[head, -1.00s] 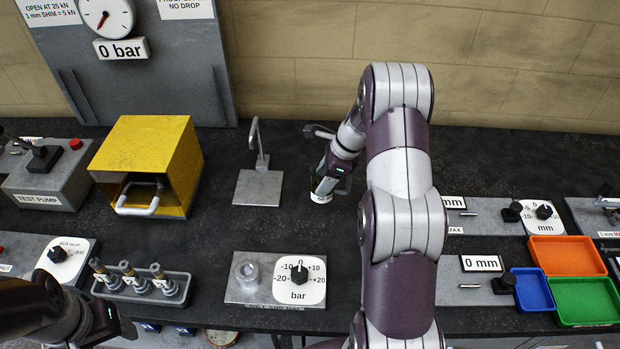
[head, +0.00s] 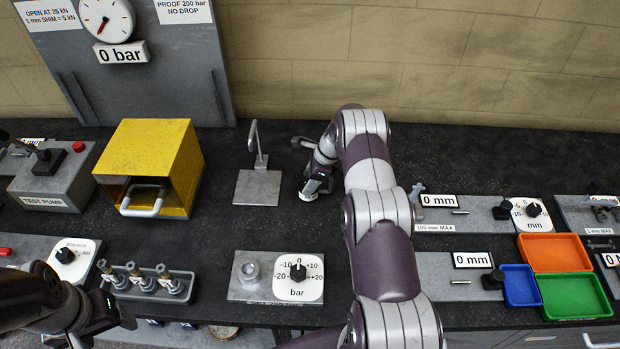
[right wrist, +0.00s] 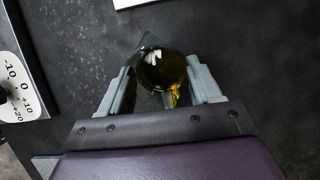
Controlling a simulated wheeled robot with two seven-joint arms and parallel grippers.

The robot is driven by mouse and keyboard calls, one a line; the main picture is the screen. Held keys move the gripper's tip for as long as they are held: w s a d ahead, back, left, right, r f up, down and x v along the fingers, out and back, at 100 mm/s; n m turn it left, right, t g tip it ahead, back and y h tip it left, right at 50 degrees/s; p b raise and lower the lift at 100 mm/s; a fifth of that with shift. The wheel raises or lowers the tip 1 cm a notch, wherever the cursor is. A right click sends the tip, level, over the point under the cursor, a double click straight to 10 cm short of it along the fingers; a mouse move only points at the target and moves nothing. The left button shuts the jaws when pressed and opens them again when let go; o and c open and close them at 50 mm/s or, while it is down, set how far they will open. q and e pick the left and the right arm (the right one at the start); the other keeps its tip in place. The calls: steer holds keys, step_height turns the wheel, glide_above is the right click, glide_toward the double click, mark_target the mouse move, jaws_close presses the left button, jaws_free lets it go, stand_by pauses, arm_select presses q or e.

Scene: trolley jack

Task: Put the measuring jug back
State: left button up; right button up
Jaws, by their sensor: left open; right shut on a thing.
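The measuring jug (right wrist: 163,70) is between the fingers of my right gripper (right wrist: 162,92) in the right wrist view, round, dark and glossy, with yellow liquid in or on it. In the head view my right gripper (head: 314,186) is over the black bench, right of the hook stand, and is shut on the jug. Only a pale low part of the jug (head: 308,196) shows there; the wrist hides the rest. I cannot tell whether the jug touches the bench. My left gripper (head: 106,318) is open at the lower left, near the fittings rack.
The hook stand (head: 257,187) with its square plate is just left of my right gripper. A yellow open box (head: 150,150) stands further left. The bar dial plate (head: 297,280) lies in front. Orange (head: 553,253), blue and green trays are at right. Dark bench is clear behind my arm.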

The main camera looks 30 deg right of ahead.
steer(key=o, duration=1.1)
steer(key=shift+o, duration=0.2)
